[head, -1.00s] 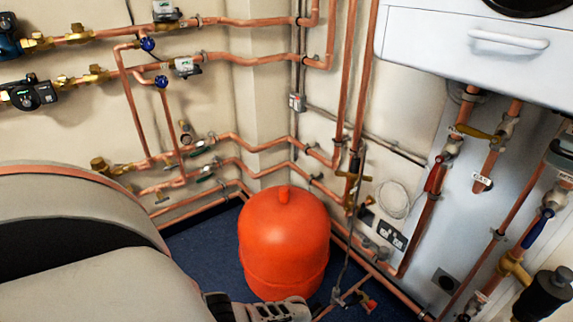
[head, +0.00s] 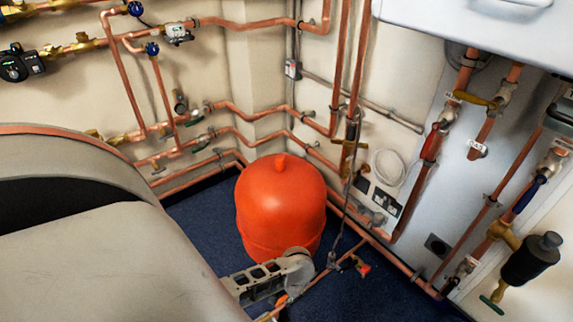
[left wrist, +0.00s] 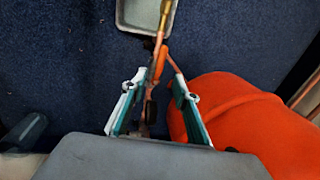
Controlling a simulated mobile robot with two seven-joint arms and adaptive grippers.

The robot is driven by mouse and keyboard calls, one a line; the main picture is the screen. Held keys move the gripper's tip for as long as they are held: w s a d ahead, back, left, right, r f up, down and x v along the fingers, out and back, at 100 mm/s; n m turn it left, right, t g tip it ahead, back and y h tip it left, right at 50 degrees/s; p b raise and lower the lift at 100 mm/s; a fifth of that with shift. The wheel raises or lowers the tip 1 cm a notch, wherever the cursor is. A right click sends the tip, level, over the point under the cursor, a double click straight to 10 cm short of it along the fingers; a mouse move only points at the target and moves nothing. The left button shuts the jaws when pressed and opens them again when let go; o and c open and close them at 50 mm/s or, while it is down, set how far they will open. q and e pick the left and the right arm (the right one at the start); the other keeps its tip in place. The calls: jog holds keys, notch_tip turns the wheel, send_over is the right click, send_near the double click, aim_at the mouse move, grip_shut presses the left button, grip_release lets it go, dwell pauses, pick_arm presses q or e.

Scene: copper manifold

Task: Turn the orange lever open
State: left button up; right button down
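The orange lever (left wrist: 161,62) shows in the left wrist view, on a thin copper pipe with a brass fitting. It lies just beyond and between my fingertips, with no clear contact. My left gripper (left wrist: 158,92) is open, its two fingers apart on either side of the pipe. In the head view my left gripper (head: 280,275) is low in the middle, in front of the red tank. A small orange piece (head: 281,302) shows just below it; I cannot tell if this is the same lever. My right gripper is not in view.
The red tank (head: 280,205) stands close to my left gripper, and also at right in the left wrist view (left wrist: 250,115). A shallow grey tray (left wrist: 130,15) lies on the blue floor. A red-handled valve (head: 362,267) sits right of the gripper. Copper pipes line the walls.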

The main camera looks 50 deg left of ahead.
pick_arm(q)
jog(key=shift+d+r, duration=0.15)
jog(key=shift+r, duration=0.55)
